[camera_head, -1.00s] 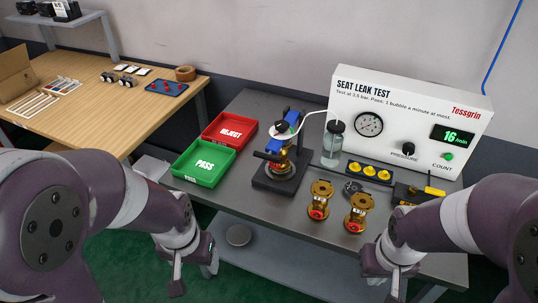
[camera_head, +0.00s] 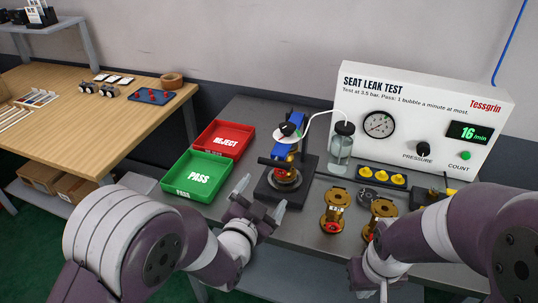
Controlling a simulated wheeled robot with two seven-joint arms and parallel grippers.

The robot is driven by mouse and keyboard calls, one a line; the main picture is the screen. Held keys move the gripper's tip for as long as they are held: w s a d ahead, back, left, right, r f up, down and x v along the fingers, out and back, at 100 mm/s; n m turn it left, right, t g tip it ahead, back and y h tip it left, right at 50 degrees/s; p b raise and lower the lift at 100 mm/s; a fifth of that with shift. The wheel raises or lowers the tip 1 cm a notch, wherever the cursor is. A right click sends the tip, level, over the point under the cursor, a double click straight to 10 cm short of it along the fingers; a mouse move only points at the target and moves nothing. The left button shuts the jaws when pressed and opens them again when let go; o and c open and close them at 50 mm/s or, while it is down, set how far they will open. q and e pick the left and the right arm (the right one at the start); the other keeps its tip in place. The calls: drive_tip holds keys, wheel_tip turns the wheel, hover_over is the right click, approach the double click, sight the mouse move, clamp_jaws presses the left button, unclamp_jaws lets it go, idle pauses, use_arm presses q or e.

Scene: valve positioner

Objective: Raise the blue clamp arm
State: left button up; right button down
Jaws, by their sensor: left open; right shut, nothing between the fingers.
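The blue clamp arm (camera_head: 291,127) is on the black clamp stand near the middle of the dark bench. It lies over a brass valve (camera_head: 284,176) held in the stand, with a black handle bar at its front. My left gripper (camera_head: 262,198) is open and empty, just in front and to the left of the stand, apart from the clamp. My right gripper (camera_head: 381,290) is shut and empty at the bottom of the view, in front of the bench and well right of the clamp; its fingertips are hard to see.
The green PASS tray (camera_head: 174,190) and red REJECT tray (camera_head: 247,127) lie left of the stand. Two loose brass valves (camera_head: 334,217) stand to its right. A glass jar (camera_head: 341,155) with a white tube stands behind, beside the white tester (camera_head: 425,90).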

sight(276, 161)
use_arm(q)
drive_tip(key=shift+m+t, duration=0.4)
drive_tip(key=shift+t, duration=0.2)
drive_tip(key=x, duration=0.4)
drive_tip(key=r+x, duration=0.1)
drive_tip(key=x, duration=0.3)
drive_tip(key=r+x, duration=0.1)
drive_tip(key=x, duration=0.3)
drive_tip(key=shift+w+d+r+p, duration=0.2)
drive_tip(key=shift+w+d+p, duration=0.1)
drive_tip(key=shift+p, duration=0.05)
